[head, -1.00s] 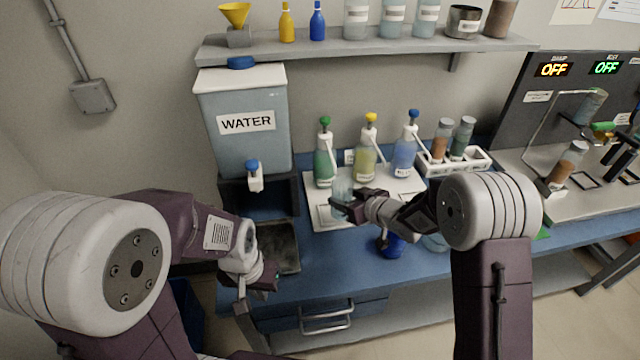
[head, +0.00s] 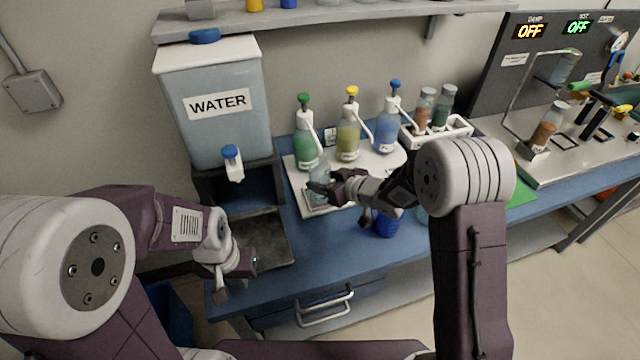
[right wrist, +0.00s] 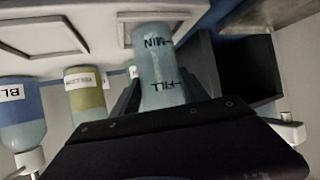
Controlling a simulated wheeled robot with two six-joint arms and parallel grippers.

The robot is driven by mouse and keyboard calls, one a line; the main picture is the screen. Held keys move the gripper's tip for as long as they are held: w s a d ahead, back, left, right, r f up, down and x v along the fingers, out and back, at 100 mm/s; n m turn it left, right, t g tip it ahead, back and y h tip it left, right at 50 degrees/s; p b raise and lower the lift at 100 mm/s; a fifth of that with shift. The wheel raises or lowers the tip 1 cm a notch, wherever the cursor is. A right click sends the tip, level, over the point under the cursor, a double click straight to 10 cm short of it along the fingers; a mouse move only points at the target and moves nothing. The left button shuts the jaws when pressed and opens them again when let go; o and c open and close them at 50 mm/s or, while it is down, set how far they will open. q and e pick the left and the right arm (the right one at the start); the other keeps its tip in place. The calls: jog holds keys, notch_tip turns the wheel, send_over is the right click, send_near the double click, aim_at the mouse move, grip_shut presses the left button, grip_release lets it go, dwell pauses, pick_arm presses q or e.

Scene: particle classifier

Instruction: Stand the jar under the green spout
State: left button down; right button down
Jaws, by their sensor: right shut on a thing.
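The clear jar (head: 319,184), with MIN and FILL marks, stands out in the right wrist view (right wrist: 158,70). My right gripper (head: 322,188) is shut on it. The jar is at the front left of the white tray (head: 373,181), just in front of the green bottle (head: 305,152). The green spout (head: 314,132) points forward and down above the jar; exact alignment cannot be told. Whether the jar's base touches the tray is unclear. My left gripper (head: 222,287) hangs over the left front of the bench; its jaws are too small to read.
Yellow (head: 348,142) and blue (head: 386,132) pump bottles stand right of the green one. The water tank (head: 215,105) on its dark stand is at left, with a dark basin (head: 262,240) before it. A blue object (head: 386,225) is in front of the tray. A vial rack (head: 455,133) is at right.

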pick_arm(q)
jog(key=shift+d, duration=0.1)
pick_arm(e)
jog(key=c, duration=0.6)
grip_release()
pick_arm(q)
jog(key=shift+r, duration=0.2)
pick_arm(e)
jog(key=shift+d+r, duration=0.1)
jog(key=shift+r, duration=0.1)
pick_arm(q)
jog(key=shift+r+p, duration=0.95)
jog(key=shift+p, duration=0.15)
pick_arm(e)
jog(key=v, duration=1.1)
jog(key=shift+s+d+r, duration=0.1)
jog(key=shift+s+d, duration=0.2)
